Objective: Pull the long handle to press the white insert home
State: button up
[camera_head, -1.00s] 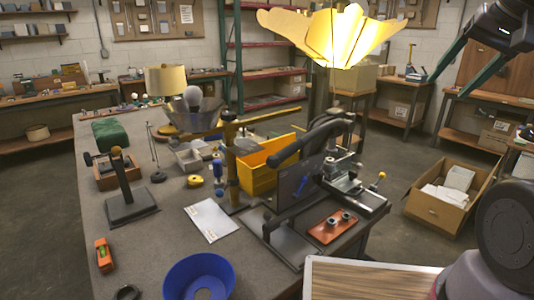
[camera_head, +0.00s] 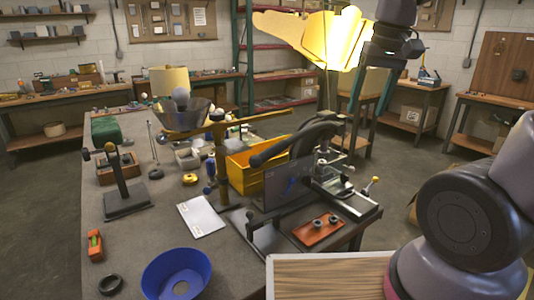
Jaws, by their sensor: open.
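The press (camera_head: 325,165) stands at the right edge of the grey workbench. Its long black handle (camera_head: 285,147) slopes down to the left from the press head, with its thick grip end over the yellow bin. My gripper (camera_head: 370,110) is at the upper right, its teal fingers pointing down, apart and with nothing seen between them. It appears to the right of the handle in the picture and above the press; its exact depth is hard to tell. I cannot make out the white insert; the press frame and dark panel cover much of the working area.
A yellow bin (camera_head: 242,172) stands left of the press, near a brass-coloured post (camera_head: 221,165). An orange plate (camera_head: 318,230) with round parts lies in front. A blue bowl (camera_head: 176,274) sits at the bench front.

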jog(key=w+a+f+n+g+h, duration=0.2)
jog(key=a+f+n+h, duration=0.2)
jog(key=f, duration=0.3)
jog(key=n+t+h, duration=0.7)
jog(key=n+t, duration=0.8)
send_near(265, 157)
jog(key=x, duration=1.3)
jog(key=shift+c, duration=0.3)
grip_shut()
